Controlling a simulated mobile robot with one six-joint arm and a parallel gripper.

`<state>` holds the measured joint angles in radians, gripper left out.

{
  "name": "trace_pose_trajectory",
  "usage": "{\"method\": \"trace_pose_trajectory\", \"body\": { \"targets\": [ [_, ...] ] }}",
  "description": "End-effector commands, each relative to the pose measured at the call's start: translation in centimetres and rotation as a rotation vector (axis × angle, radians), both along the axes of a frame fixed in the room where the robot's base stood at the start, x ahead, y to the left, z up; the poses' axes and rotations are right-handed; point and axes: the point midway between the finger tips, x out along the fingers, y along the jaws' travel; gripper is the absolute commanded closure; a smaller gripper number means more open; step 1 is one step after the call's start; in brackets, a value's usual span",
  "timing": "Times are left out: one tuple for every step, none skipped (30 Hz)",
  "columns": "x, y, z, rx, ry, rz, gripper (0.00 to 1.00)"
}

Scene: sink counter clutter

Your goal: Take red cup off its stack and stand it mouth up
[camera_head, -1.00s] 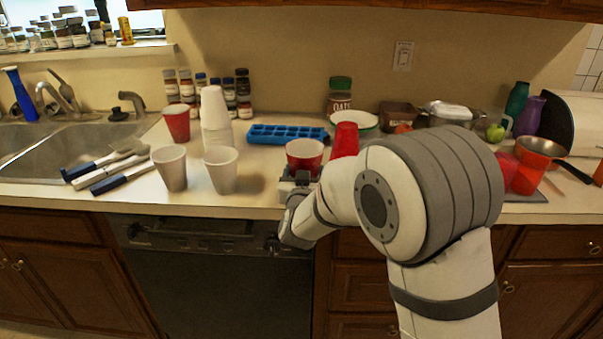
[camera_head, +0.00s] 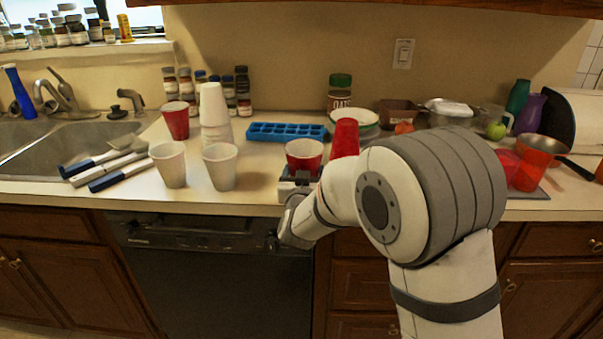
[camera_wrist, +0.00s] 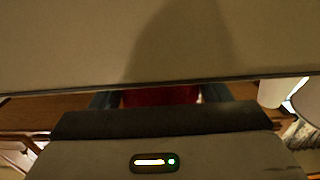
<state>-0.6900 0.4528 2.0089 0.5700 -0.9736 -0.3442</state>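A red cup with a white inside (camera_head: 304,157) is upright, mouth up, near the front edge of the counter. My gripper (camera_head: 298,181) is low at its near side; the arm comes in from the right. In the wrist view, a red strip of the cup (camera_wrist: 160,97) shows between my two fingers, mostly hidden by the gripper body. Whether the fingers press on it cannot be told. Red cups nested mouth down (camera_head: 345,138) stand just right and behind. Another red cup (camera_head: 176,121) stands at the left by a tall white cup stack (camera_head: 214,115).
Two white cups (camera_head: 169,165) (camera_head: 221,167) stand mouth up at front left. A blue ice tray (camera_head: 287,132) lies behind the red cup. Blue-handled utensils (camera_head: 108,168) lie by the sink. Counter between the white cups and my gripper is clear.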

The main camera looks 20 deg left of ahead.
Motion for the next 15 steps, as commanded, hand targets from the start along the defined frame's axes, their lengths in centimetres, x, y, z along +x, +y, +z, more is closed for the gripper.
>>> {"method": "trace_pose_trajectory", "body": {
  "targets": [
    [0.0, 0.01, 0.01, 0.0, 0.0, 0.0, 0.26],
    [0.0, 0.01, 0.01, 0.0, 0.0, 0.0, 0.24],
    [0.0, 0.01, 0.01, 0.0, 0.0, 0.0, 0.2],
    [0.0, 0.01, 0.01, 0.0, 0.0, 0.0, 0.18],
    [0.0, 0.01, 0.01, 0.0, 0.0, 0.0, 0.15],
    [0.0, 0.02, 0.01, 0.0, 0.0, 0.0, 0.12],
    [0.0, 0.02, 0.01, 0.0, 0.0, 0.0, 0.1],
    [-0.01, 0.02, 0.01, 0.0, 0.0, 0.0, 0.07],
    [-0.01, 0.02, 0.01, 0.0, 0.0, 0.0, 0.07],
    [0.0, 0.02, 0.0, 0.0, 0.0, 0.0, 0.07],
    [-0.01, 0.02, 0.0, 0.0, 0.0, 0.0, 0.07],
    [-0.01, 0.02, 0.0, 0.0, 0.0, 0.0, 0.07],
    [-0.01, 0.02, 0.0, 0.0, 0.0, 0.0, 0.07],
    [-0.03, 0.02, -0.01, 0.0, 0.0, 0.0, 0.07],
    [-0.1, 0.01, 0.0, 0.0, 0.0, 0.001, 0.07]
  ]
}}
